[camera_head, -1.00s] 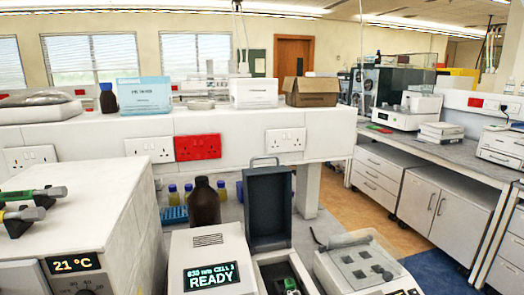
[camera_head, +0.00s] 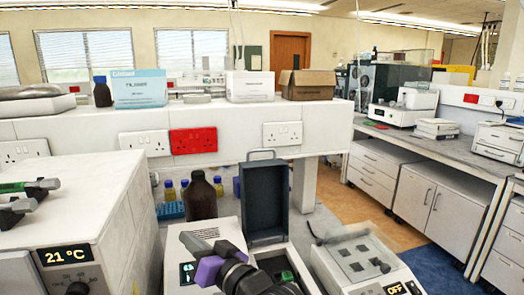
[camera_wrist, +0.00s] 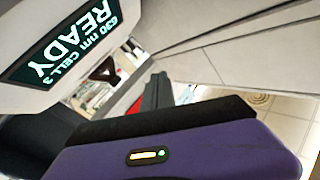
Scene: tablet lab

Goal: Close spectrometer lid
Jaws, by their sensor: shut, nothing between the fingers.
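The spectrometer (camera_head: 213,233) is a pale box at the lower middle of the head view. Its dark grey lid (camera_head: 264,203) stands upright, open, with a handle on its top edge. The open compartment in front of the lid shows a small green part (camera_head: 287,276). My gripper (camera_head: 190,241), purple and black, is over the spectrometer's front, left of the lid and apart from it. It is shut and empty and hides most of the display. In the wrist view the READY display (camera_wrist: 72,45) appears upside down, close to my purple gripper body.
A brown bottle (camera_head: 200,197) stands behind the spectrometer, left of the lid. A pale instrument (camera_head: 358,262) with an OFF display is close on the right. A white box (camera_head: 92,225) reading 21 °C stands on the left. A shelf with sockets (camera_head: 215,134) runs behind.

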